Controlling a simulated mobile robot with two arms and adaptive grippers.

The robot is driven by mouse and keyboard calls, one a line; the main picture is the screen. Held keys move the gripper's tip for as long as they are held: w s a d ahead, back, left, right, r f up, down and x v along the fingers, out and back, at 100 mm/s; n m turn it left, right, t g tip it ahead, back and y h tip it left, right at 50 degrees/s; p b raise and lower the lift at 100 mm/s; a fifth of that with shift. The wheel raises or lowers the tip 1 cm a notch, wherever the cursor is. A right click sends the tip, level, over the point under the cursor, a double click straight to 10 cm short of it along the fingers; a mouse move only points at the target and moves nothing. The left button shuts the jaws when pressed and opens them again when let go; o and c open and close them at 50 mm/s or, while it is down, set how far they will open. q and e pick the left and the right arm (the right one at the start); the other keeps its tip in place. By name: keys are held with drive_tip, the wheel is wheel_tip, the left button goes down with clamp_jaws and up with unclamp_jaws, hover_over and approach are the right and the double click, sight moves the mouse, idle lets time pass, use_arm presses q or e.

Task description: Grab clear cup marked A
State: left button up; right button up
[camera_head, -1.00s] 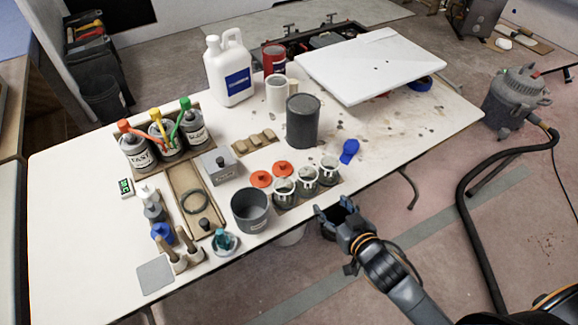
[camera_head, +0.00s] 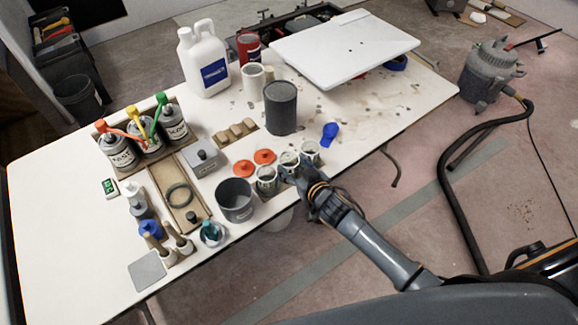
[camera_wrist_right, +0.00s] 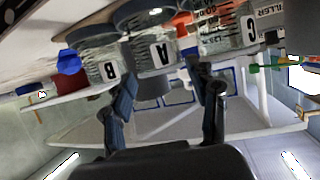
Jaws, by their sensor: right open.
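Three small clear cups stand in a row near the table's front edge. The right wrist view, which looks upside down, shows their marks: cup B (camera_wrist_right: 105,70), cup A (camera_wrist_right: 158,52) in the middle and cup C (camera_wrist_right: 238,38). In the head view the middle cup, A (camera_head: 289,162), is partly crowded by its neighbours. My right gripper (camera_head: 308,182) is just in front of the row at the table edge. In the right wrist view its open fingers (camera_wrist_right: 160,80) are spread to either side of cup A's line, with nothing held. My left gripper is not in view.
Two orange lids (camera_head: 254,163) lie behind the cups. A grey pot (camera_head: 235,200) stands left, a dark grey canister (camera_head: 280,108) behind, and a blue scoop (camera_head: 329,133) to the right. The table's front right edge has free room.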

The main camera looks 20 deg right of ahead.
drive_tip(key=shift+w+a+f, duration=0.1)
drive_tip(key=shift+w+f, duration=0.2)
drive_tip(key=shift+w, duration=0.35)
drive_tip(key=c, duration=0.6)
drive_tip(key=shift+r, duration=0.15)
drive_tip(key=shift+c, duration=0.2)
